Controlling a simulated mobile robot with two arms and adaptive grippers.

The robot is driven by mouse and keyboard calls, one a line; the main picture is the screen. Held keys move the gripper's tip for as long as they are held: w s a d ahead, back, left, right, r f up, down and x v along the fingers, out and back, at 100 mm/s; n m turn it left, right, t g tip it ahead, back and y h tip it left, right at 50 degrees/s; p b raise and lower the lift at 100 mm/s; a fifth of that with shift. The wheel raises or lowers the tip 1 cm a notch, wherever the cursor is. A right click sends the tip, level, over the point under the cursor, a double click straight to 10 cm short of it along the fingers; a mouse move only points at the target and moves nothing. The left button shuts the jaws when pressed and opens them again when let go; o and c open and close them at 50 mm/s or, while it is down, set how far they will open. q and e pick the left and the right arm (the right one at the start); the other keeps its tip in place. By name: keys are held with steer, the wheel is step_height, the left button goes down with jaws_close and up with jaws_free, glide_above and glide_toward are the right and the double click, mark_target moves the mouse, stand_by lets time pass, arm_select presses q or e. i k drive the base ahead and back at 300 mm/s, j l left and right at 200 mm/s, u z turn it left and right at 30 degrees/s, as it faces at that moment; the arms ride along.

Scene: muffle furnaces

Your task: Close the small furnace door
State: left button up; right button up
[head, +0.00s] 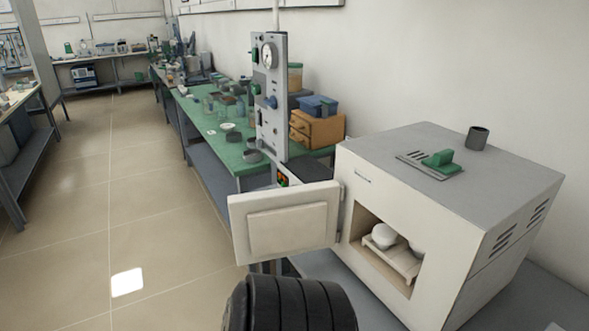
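The small furnace (385,215) is a pale box with a grey top at the right. Its door (295,227) is open, swung out to the left of the opening, with its raised inner panel facing me. The hinge side is at the left edge of the opening. Inside the chamber (369,218), white crucibles (384,235) stand on a pale rack (407,266). Neither of my grippers can be seen. A black ribbed part at the bottom middle hides the floor just below the door.
A grey panel with a gauge (270,95) stands behind the door. A green-topped bench (222,152) with glassware and an orange drawer box (318,128) runs along the wall. A green-handled piece (438,161) and a dark cup (477,138) are on the furnace top. Floor at left is clear.

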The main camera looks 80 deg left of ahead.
mark_target(266, 226)
steer(key=k+j, duration=0.1)
steer(key=j, duration=0.35)
steer(key=k+j, duration=0.15)
steer(key=j, duration=0.3)
steer(key=k+j+z, duration=0.1)
steer(key=j, duration=0.4)
steer(key=k+j, duration=0.15)
steer(key=j, duration=0.3)
steer(key=k+j, duration=0.15)
steer(key=j, duration=0.3)
steer(key=k+j, duration=0.15)
steer(key=j, duration=0.3)
steer(key=k+j+z, duration=0.1)
steer(key=j, duration=0.35)
steer(key=k+j, duration=0.2)
steer(key=j, duration=0.25)
steer(key=k+j+z, duration=0.1)
steer(key=k+z, duration=0.15)
steer(key=k, duration=0.05)
